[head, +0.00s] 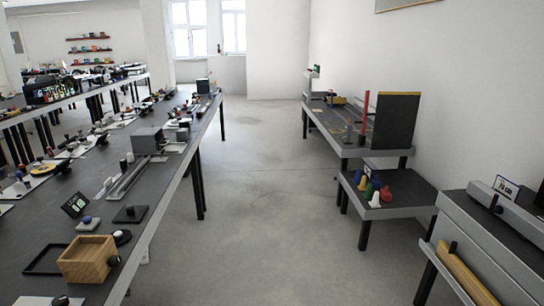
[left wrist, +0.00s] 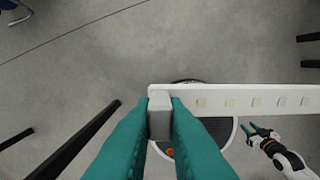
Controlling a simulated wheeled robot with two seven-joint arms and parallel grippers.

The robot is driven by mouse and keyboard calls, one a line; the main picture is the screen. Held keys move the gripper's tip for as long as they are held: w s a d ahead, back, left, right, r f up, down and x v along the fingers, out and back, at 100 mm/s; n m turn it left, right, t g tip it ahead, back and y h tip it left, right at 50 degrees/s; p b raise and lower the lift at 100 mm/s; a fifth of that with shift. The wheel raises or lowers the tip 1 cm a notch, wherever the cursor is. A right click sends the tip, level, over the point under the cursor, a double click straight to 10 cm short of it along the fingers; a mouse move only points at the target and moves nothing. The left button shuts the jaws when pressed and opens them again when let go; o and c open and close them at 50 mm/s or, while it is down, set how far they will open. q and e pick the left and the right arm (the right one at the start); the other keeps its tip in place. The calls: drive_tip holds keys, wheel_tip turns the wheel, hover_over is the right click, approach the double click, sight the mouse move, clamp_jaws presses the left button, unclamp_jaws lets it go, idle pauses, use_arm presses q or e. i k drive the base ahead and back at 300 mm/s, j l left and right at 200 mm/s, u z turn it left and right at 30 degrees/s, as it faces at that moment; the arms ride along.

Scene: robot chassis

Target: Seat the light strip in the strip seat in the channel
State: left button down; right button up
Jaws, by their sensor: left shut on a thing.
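In the left wrist view my left gripper (left wrist: 160,105) is shut on a grey block at the near end of the light strip (left wrist: 235,99). The strip is a long white bar with several small pale squares, and it runs to the right out of the picture. It is held in the air above the floor. My right gripper (left wrist: 258,132) shows at the lower right of that view, its teal fingers spread and empty, apart from the strip. Neither gripper shows in the head view. A long grey channel-like piece (head: 128,179) lies on the left table; I cannot make out a strip seat.
Colored cones (head: 375,197) stand on a low right shelf. The floor aisle (head: 265,220) between is clear.

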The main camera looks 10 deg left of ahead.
sight(132, 173)
drive_tip(key=i+j+u, duration=0.15)
drive_tip(key=i+u, duration=0.2)
drive_tip(key=i, duration=0.55)
drive_tip(key=i+l+u, duration=0.1)
drive_tip(key=i+u, duration=0.3)
drive_tip(key=i, duration=0.45)
